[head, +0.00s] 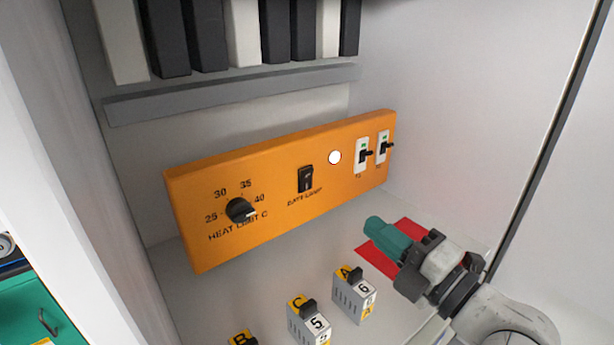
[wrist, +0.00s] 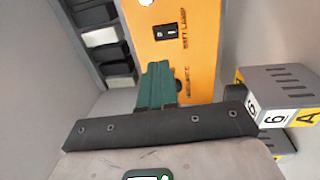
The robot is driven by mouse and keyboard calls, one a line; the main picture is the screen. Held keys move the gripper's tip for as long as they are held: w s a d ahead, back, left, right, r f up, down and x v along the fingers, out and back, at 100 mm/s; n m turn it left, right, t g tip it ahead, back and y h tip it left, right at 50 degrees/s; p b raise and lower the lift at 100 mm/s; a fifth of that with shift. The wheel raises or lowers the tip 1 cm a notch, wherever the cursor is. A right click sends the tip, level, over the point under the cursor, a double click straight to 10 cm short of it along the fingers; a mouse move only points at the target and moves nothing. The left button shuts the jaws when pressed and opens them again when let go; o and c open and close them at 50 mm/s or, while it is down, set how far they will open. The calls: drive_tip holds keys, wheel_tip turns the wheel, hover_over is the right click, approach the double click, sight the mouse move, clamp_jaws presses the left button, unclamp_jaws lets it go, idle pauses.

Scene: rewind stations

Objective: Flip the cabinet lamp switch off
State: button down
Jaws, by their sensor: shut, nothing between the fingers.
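The orange panel (head: 275,205) stands at the back of the cabinet. The lamp switch (head: 306,179) is a black rocker in a black frame near the panel's middle, with a small label below it. The switch also shows at the top of the wrist view (wrist: 165,32). A round white lamp (head: 334,157) right of the switch looks bright. My gripper (head: 375,226), with teal fingers, is shut and empty, in front of the panel, below and to the right of the switch. In the wrist view its fingers (wrist: 156,68) point toward the panel, apart from the switch.
A black heat knob (head: 238,210) is left of the switch; two toggle breakers (head: 363,155) (head: 383,147) are at the panel's right. Several lettered grey blocks (head: 309,322) stand on the cabinet floor. A red patch (head: 410,237) lies beside my gripper. A shelf (head: 230,93) with black and white binders is above.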

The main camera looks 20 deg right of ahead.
drive_tip(key=shift+w, duration=0.15)
approach(309, 176)
drive_tip(key=b+x, duration=0.1)
drive_tip(key=x, duration=0.5)
drive_tip(key=shift+w+r, duration=0.1)
drive_tip(key=shift+w, duration=0.35)
